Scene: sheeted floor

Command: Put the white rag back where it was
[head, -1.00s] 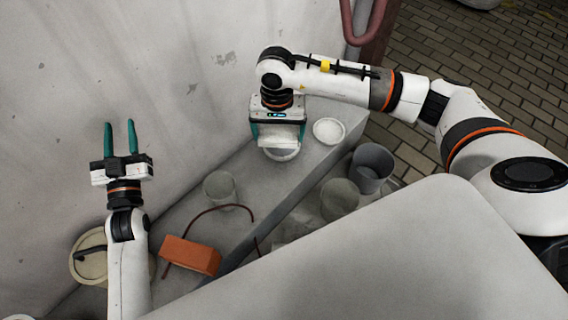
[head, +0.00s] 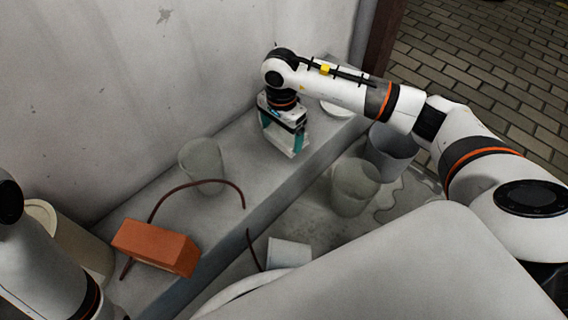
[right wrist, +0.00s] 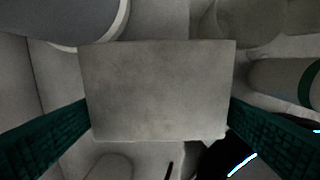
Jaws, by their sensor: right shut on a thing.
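My right gripper (head: 284,146) is shut on the white rag (head: 280,138), low over the far part of the grey ledge (head: 240,170), beside the wall. In the right wrist view the rag (right wrist: 158,90) shows as a flat, pale rectangle between the two green fingers (right wrist: 160,115). I cannot tell whether the rag touches the ledge. My left arm shows only in part at the lower left of the head view, and its gripper is out of view.
On the ledge stand a translucent cup (head: 201,166), a dark red cord (head: 215,183), an orange block (head: 155,248) and a white bowl (head: 340,108) partly behind my arm. Grey buckets (head: 355,188) (head: 392,152) and a white container (head: 289,252) are below the ledge.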

